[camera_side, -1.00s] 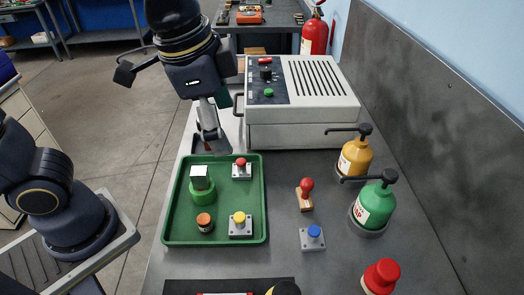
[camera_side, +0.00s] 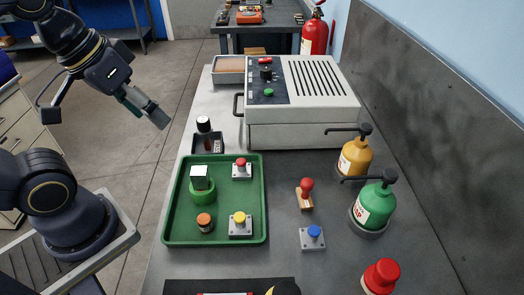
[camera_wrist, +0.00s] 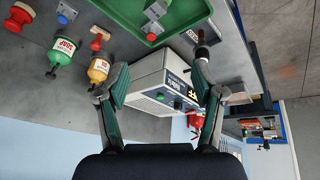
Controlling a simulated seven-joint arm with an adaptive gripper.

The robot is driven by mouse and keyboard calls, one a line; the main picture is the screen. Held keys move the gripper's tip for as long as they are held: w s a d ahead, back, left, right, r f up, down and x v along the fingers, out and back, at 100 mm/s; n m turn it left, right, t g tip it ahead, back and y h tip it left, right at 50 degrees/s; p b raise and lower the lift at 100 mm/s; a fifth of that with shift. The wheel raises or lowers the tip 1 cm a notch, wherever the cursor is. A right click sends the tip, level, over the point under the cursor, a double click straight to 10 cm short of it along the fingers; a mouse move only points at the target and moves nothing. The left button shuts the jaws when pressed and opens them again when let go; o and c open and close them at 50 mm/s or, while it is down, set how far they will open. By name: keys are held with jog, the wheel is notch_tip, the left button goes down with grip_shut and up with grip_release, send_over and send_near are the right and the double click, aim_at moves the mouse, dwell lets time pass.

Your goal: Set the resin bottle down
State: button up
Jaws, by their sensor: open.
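A small dark bottle with a black cap, apparently the resin bottle (camera_side: 206,139), stands upright in a small black tray (camera_side: 195,150) behind the green tray. Its label is too small to read. In the wrist view the bottle (camera_wrist: 202,50) shows beside the right finger, with the black tray (camera_wrist: 210,32) behind it. My gripper (camera_side: 157,117) is open and empty, left of the bottle and apart from it, beyond the bench's left edge in the side view. Both fingers of my gripper (camera_wrist: 160,84) are spread wide in the wrist view.
The green tray (camera_side: 258,205) holds a green round holder with a white cube, a small orange-capped jar and two button boxes. A grey machine (camera_side: 302,136) stands right of the bottle. Yellow (camera_side: 356,158) and green (camera_side: 375,205) pump bottles stand at the right.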

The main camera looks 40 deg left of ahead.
jog(key=w+d+f+n+g+h, duration=0.25)
jog(key=d+n+g+h, duration=0.35)
jog(key=d+g, duration=0.7)
jog(key=w+d+f+n+g+h, duration=0.2)
jog(key=w+d+f+n+h, duration=0.2)
jog(key=d+f+h, duration=0.4)
jog(key=x, duration=1.6)
jog(key=shift+s+a, duration=0.15)
jog(key=shift+f, duration=0.1)
grip_shut()
